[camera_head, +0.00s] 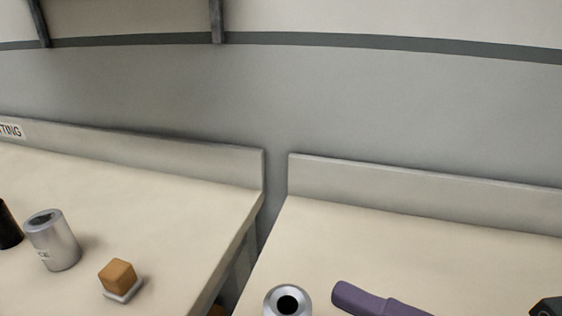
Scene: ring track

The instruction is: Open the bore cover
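No part clearly marked as a bore cover shows. A round silver piece with a dark central hole (288,301) stands on the right bench, cut off by the bottom edge. A silver cylinder (57,246) with a dark patch on its top and partly readable lettering stands on the left bench. I cannot tell whether either has a cover. Neither of my grippers is in view.
The left bench (150,205) also holds an orange-brown cube (118,274) on a small pale base and a black object (7,228). The right bench (420,245) holds a purple object (375,302) and a dark object (548,308). A narrow gap separates the benches.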

